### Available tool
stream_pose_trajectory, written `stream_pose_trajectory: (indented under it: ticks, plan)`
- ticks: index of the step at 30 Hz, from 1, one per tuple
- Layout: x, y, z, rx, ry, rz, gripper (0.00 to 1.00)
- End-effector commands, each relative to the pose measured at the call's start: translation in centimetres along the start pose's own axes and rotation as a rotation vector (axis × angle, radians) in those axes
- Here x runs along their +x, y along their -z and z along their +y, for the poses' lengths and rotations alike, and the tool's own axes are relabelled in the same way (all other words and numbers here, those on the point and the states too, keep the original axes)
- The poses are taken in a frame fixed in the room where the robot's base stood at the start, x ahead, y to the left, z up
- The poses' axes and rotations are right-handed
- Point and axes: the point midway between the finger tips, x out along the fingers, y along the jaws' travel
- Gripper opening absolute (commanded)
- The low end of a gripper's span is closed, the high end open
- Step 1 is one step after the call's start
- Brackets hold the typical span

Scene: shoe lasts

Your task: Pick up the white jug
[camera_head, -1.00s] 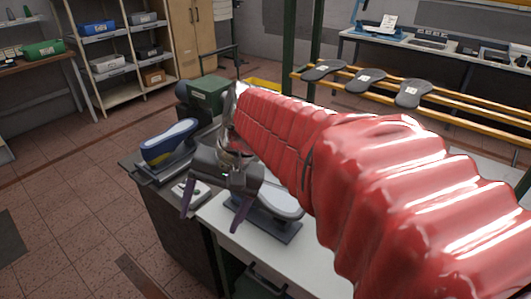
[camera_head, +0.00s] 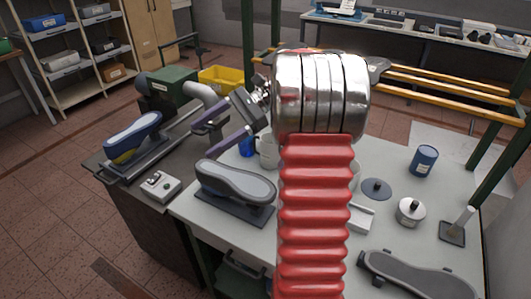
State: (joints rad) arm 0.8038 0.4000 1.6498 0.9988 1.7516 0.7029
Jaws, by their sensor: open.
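A white vessel (camera_head: 268,154), which looks like the white jug, stands on the pale worktop just left of my red arm. It is small in view and partly hidden. Another pale object (camera_head: 354,176) peeks out on the arm's right side, mostly covered, so I cannot tell what it is. My gripper (camera_head: 196,141) is above the worktop's left part, up and left of the white vessel. Its two purple fingers are spread apart, pointing left, with nothing between them.
A blue object (camera_head: 247,146) stands beside the vessel. A grey shoe last (camera_head: 235,181) is in front, and a blue one (camera_head: 133,135) lies left.

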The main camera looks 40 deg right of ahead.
Motion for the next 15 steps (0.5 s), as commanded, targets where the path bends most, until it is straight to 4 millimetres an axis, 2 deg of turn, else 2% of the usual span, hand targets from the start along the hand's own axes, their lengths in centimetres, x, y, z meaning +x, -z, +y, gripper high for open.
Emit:
stream_pose_trajectory:
  ticks: [1,7,15]
  plan:
    - [-1.4,1.1,-0.6,0.033,0.027,-0.032,0.75]
    - [-6.8,5.0,-2.4,0.137,0.118,-0.142,0.75]
    - [-14.0,12.2,-2.8,0.231,0.203,-0.172,0.75]
